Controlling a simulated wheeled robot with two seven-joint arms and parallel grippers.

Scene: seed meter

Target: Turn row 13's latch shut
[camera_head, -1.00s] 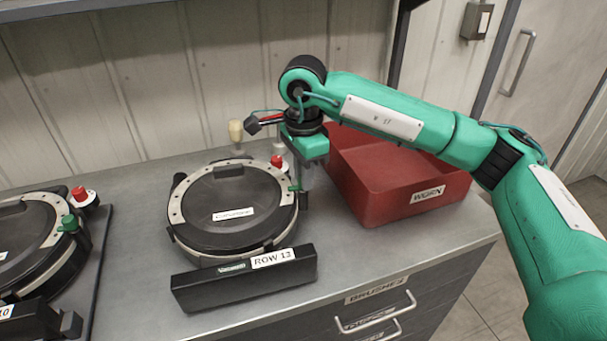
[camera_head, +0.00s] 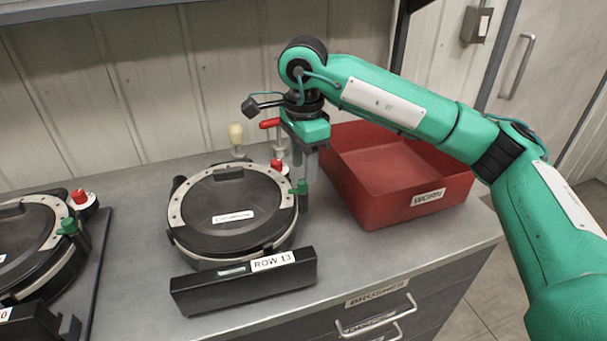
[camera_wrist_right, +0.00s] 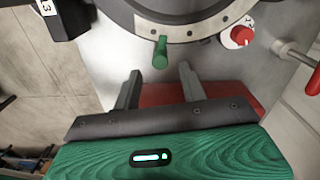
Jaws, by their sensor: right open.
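The row 13 seed meter (camera_head: 215,212) is a round black unit with a pale rim, behind a black block with a ROW 13 label (camera_head: 272,261). Its green latch (camera_head: 299,187) is at the right side of the rim; in the right wrist view the green latch (camera_wrist_right: 160,52) points toward my fingers. A red knob (camera_head: 277,165) sits behind it, also in the wrist view (camera_wrist_right: 238,37). My right gripper (camera_head: 304,178) points down beside the latch. In the wrist view its fingers (camera_wrist_right: 158,82) are apart and empty, with the latch just beyond them. My left gripper is not visible.
A red bin labelled WORN (camera_head: 385,205) stands right of the gripper. Another meter (camera_head: 30,245) with its own green latch is at the left. A cream-topped handle (camera_head: 236,133) and a red-handled tool (camera_head: 270,123) stand behind. Bare counter lies between the meters.

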